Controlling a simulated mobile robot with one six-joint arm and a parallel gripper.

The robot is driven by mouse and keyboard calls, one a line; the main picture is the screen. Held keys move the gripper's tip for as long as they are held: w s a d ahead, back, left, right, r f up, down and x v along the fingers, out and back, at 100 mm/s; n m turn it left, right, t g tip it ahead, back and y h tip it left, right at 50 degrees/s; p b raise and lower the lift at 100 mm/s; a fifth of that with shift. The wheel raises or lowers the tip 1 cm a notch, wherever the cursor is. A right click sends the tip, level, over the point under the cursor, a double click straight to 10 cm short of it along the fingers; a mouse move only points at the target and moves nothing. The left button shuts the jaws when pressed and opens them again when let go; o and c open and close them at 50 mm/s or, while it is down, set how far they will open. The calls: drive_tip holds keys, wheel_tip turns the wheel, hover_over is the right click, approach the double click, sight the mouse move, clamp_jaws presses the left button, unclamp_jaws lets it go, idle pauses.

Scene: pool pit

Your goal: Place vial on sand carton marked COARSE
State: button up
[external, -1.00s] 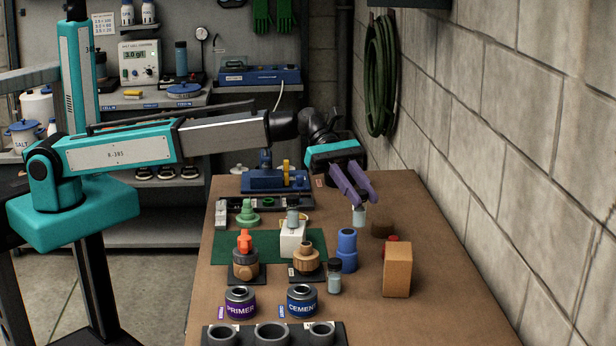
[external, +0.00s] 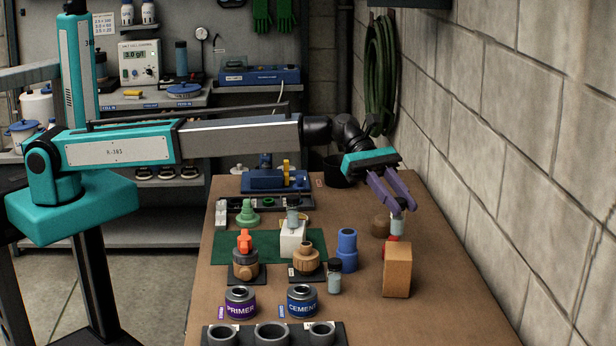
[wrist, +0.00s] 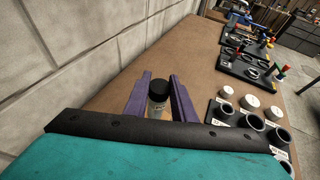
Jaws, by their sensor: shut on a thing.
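My gripper (external: 404,205) has purple fingers and is shut on a clear vial (external: 397,226), held upright above the table's right side. In the wrist view the vial's black cap and pale body (wrist: 158,97) show between the fingers (wrist: 160,92). A tan carton (external: 397,271) stands just below and nearer the camera than the vial; no marking on it is readable. The vial appears apart from the carton's top.
A second vial (external: 334,277) stands left of the carton. A white box (external: 292,239) carries another vial. The wall borders the right side.

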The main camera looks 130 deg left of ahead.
sight(400, 233)
drive_tip(key=shift+w+a, duration=0.2)
drive_tip(key=shift+w, duration=0.3)
drive_tip(key=shift+s+f+p, duration=0.1)
drive_tip(key=shift+f+p, duration=0.65)
drive_tip(key=shift+f, duration=1.05)
drive_tip(key=shift+f, duration=0.15)
drive_tip(key=o, duration=1)
drive_tip(key=shift+s+r, duration=0.1)
drive_tip(key=shift+r, duration=0.1)
drive_tip(key=b+v, duration=0.3)
drive_tip(key=v, duration=0.8)
drive_tip(key=shift+s+a+r, duration=0.15)
drive_tip(key=shift+s, duration=0.15)
